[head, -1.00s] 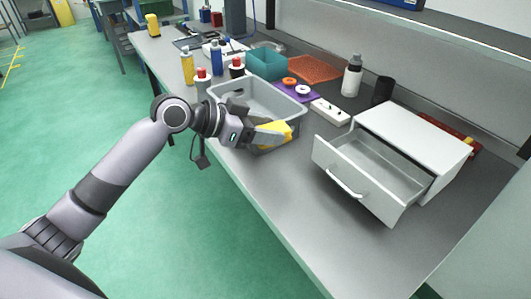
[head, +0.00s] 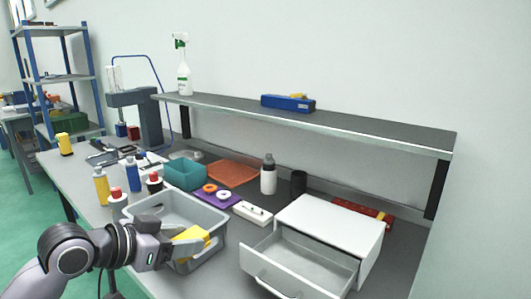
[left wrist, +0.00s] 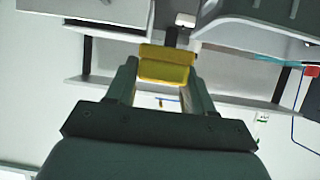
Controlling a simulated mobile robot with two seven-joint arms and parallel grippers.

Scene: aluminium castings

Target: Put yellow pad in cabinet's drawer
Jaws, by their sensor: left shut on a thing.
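The yellow pad (head: 190,240) is held between the fingers of my left gripper (head: 178,246), in front of the grey bin in the head view. In the left wrist view the yellow pad (left wrist: 165,66) sits between the two fingertips (left wrist: 165,72). The white cabinet (head: 330,226) stands on the right part of the bench. Its drawer (head: 300,268) is pulled open toward the front, and the visible part of its inside looks empty. The pad is to the left of the drawer and apart from it. My right gripper is not in view.
A grey bin (head: 216,226) stands just behind my left gripper. A white power strip (head: 252,212), a grey bottle (head: 268,178) and a black cup (head: 298,183) stand behind the drawer. A shelf (head: 330,125) runs above the back of the bench. Some bench is free between bin and drawer.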

